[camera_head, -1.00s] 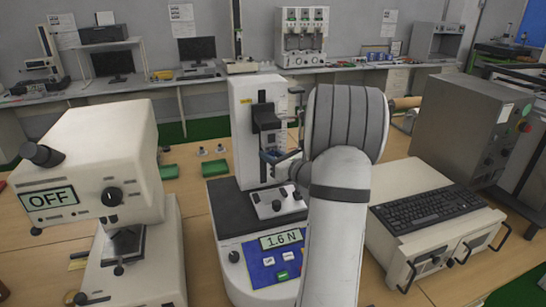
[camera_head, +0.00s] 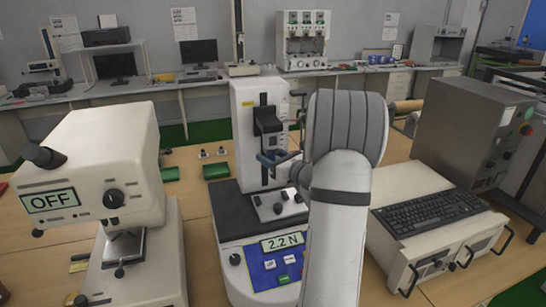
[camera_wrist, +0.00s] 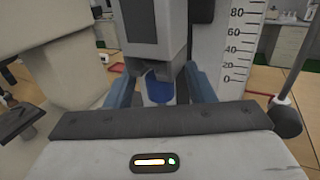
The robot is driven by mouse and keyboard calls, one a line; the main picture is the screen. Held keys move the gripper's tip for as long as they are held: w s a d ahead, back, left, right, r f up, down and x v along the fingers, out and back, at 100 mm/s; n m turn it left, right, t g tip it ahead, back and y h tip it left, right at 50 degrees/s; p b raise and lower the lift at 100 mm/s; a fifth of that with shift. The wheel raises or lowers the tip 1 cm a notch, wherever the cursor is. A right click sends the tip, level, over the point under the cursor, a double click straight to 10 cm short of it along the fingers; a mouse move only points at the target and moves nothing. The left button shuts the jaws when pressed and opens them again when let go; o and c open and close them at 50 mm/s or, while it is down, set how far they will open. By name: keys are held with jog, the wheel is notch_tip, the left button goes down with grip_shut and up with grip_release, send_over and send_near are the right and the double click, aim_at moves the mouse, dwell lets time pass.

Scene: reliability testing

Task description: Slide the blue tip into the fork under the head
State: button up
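The blue tip (camera_wrist: 159,88) shows in the wrist view as a short rounded blue piece just below the grey head (camera_wrist: 152,25). Dark parts of the fork (camera_wrist: 181,82) flank it closely; whether it is seated between the prongs is unclear. My gripper (camera_wrist: 160,80) has its blue-grey fingers on either side of the tip, with their ends hidden by the head. In the head view my gripper (camera_head: 272,160) is in front of the white tester (camera_head: 243,130), below its dark head (camera_head: 267,120). Its grip is too small to judge there.
The tester's display (camera_head: 282,242) reads 2.2 N. A white machine marked OFF (camera_head: 105,170) stands left. A keyboard (camera_head: 428,210) on a white cabinet is right. A printed scale (camera_wrist: 236,45) stands right of the head.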

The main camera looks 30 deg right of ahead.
jog(key=shift+s, duration=0.1)
jog(key=shift+s+d, duration=0.15)
jog(key=shift+s, duration=0.15)
jog(key=s+d+b, duration=0.1)
jog(key=s+b, duration=0.1)
jog(key=s, duration=0.5)
jog(key=s+a+f+n+g+y, duration=0.1)
jog(key=s+a+n+g+y, duration=0.35)
jog(key=a, duration=0.75)
jog(key=s+a+n+g+y, duration=0.15)
jog(key=a+n+g, duration=0.35)
jog(key=a+n, duration=0.65)
jog(key=s+a+f+n+g+h, duration=0.3)
jog(key=s+a+n+g, duration=0.2)
jog(key=s+a+n, duration=0.3)
jog(key=s+d+n+h, duration=0.3)
jog(key=s+n+h, duration=0.3)
jog(key=s+n, duration=0.2)
jog(key=shift+r+n, duration=0.25)
jog(key=shift+n, duration=0.65)
